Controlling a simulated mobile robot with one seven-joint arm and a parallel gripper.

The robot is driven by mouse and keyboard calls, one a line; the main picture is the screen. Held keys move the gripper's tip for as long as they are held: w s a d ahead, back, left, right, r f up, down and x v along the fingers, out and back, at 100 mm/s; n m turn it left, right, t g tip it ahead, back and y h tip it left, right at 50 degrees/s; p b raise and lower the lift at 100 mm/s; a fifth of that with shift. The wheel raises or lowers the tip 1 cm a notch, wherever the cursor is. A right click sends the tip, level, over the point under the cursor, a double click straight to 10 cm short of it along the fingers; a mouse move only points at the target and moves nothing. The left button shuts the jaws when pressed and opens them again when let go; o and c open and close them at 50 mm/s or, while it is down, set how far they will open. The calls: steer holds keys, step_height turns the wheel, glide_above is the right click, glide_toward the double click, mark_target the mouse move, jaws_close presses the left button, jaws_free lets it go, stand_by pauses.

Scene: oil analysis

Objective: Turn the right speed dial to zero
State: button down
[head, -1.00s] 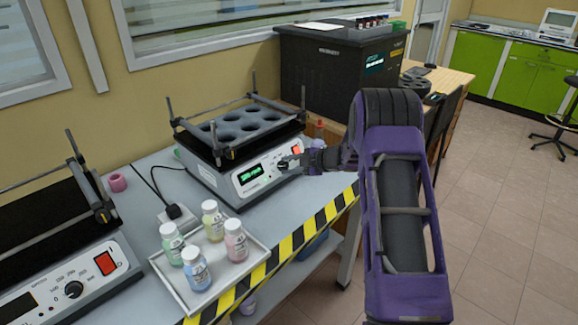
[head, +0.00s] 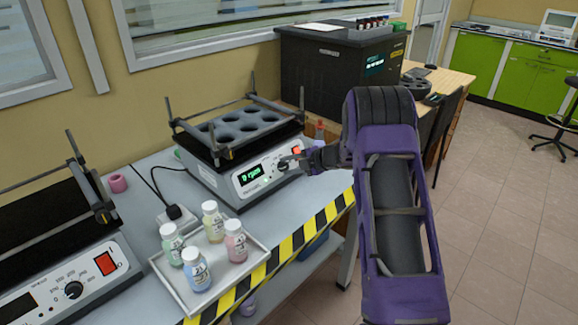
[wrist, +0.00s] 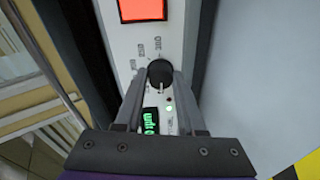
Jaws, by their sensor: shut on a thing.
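The right shaker (head: 230,150) stands on the bench, its green display (head: 250,175) reading what looks like "0 rpm". Its black speed dial (head: 283,165) is on the front panel, partly hidden by my gripper (head: 298,160) in the head view. In the wrist view the dial (wrist: 160,73) sits between the two fingertips of my gripper (wrist: 160,80), which is shut on it. The green display (wrist: 151,122) shows there too, partly hidden between the fingers.
A red switch (wrist: 142,9) is beside the dial. A tray (head: 240,268) with several capped bottles lies on the bench in front. A second shaker (head: 60,275) stands at the left. Open floor lies to the right.

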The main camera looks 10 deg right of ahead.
steer(key=c, duration=0.5)
jaws_free()
steer(key=p+v, duration=0.2)
steer(key=v, duration=1.5)
steer(key=shift+s+d, duration=0.1)
steer(key=shift+s, duration=0.15)
